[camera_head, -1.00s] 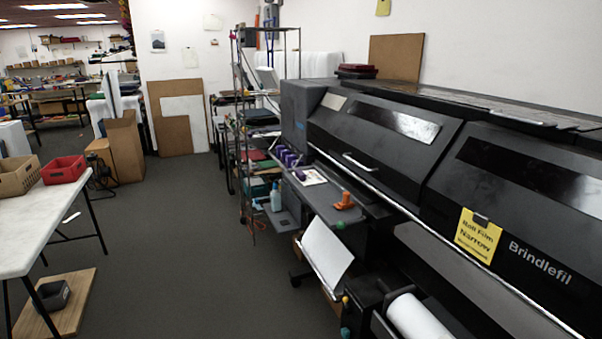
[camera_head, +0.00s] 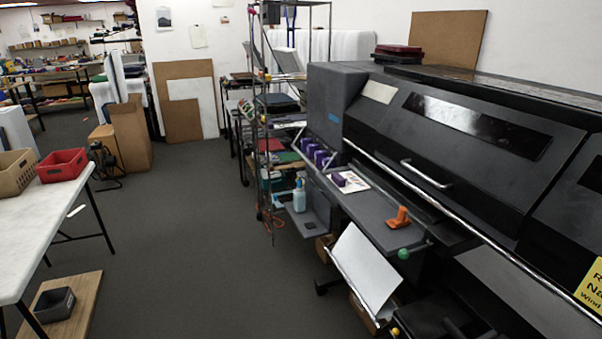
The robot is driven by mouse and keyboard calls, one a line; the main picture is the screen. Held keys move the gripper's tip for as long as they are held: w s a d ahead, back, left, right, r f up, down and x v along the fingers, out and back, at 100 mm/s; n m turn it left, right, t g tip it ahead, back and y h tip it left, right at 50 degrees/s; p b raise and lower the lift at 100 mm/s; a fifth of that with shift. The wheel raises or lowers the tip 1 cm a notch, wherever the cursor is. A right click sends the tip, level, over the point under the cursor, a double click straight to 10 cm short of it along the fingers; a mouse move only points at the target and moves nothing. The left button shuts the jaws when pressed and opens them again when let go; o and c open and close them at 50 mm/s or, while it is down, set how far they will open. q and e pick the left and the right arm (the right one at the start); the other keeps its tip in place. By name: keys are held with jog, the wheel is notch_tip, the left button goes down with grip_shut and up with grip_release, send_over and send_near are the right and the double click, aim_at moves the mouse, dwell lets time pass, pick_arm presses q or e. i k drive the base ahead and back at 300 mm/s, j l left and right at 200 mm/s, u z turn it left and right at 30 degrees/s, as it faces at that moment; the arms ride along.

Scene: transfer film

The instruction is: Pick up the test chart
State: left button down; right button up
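A small white printed sheet (camera_head: 354,182), which may be the test chart, lies flat on the grey side shelf (camera_head: 380,208) of the large black printer (camera_head: 440,150). A purple block (camera_head: 338,180) is at its left edge, and its print is too small to read. A larger blank white sheet (camera_head: 366,268) hangs sloping below the shelf. Neither of my grippers is in view.
An orange tool (camera_head: 399,218) and a green knob (camera_head: 403,253) are at the shelf's front end. A wire rack (camera_head: 265,130) stands beyond it. A white table (camera_head: 40,222) with bins is at left. The grey floor (camera_head: 190,240) between is clear.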

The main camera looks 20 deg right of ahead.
aim_at(348, 182)
jog(key=i+j+u, duration=0.15)
jog(key=i, duration=1.15)
jog(key=i+j+z, duration=0.1)
jog(key=i+z, duration=0.3)
jog(key=i+j+z, duration=0.2)
jog(key=i+z, duration=0.2)
jog(key=i+j+z, duration=1)
jog(key=j, duration=0.15)
jog(key=j+z, duration=0.15)
jog(key=j, duration=0.15)
jog(key=i, duration=0.05)
